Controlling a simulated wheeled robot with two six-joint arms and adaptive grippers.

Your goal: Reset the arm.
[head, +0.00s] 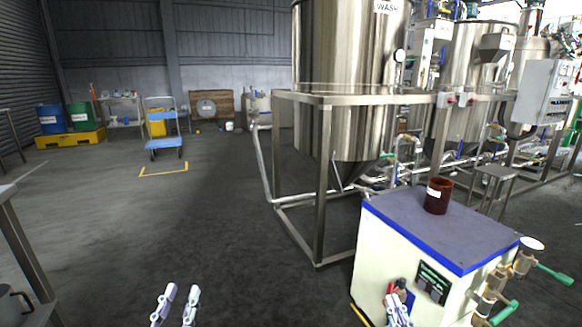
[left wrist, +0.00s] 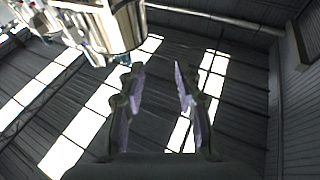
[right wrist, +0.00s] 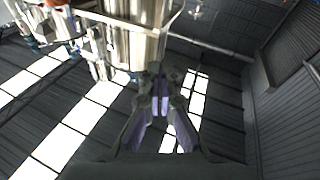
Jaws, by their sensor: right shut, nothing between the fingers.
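My left gripper (head: 178,304) is at the bottom of the head view, left of centre, over open floor. Its two fingers stand apart with nothing between them, and they also show apart in the left wrist view (left wrist: 157,95). My right gripper (head: 398,308) is at the bottom right of the head view, in front of the white cabinet (head: 380,254). Its fingertips meet in the right wrist view (right wrist: 160,82), with nothing held. Both wrist views look up toward the roof and its bright skylights. The arms behind the grippers are mostly out of the head view.
A dark red-brown jar (head: 438,196) stands on the cabinet's blue-edged top. Valves with green handles (head: 554,274) stick out at its right. A steel tank (head: 345,60) in a metal frame (head: 322,190) stands behind. Floor at left is clear up to a blue cart (head: 165,143).

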